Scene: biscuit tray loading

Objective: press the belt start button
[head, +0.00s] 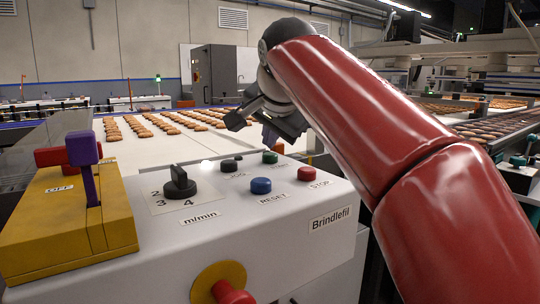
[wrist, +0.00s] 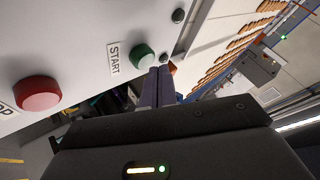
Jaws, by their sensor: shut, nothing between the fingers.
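The belt start button is the green button (head: 270,157) near the far edge of the pale control box (head: 215,225). In the wrist view the green button (wrist: 142,55) sits beside a START label (wrist: 114,59). My gripper (head: 268,138) is over the far edge of the box, close above the green button in the head view. In the wrist view its fingers (wrist: 159,72) are shut together and empty. Their tips appear just right of and below the green button. I cannot tell whether they touch it.
A red STOP button (head: 307,173), a blue RESET button (head: 261,185) and a black button (head: 229,165) are close by. A speed knob (head: 179,182) and a yellow switch housing (head: 60,225) are to the left. Behind lies a white belt (head: 150,150) with rows of biscuits.

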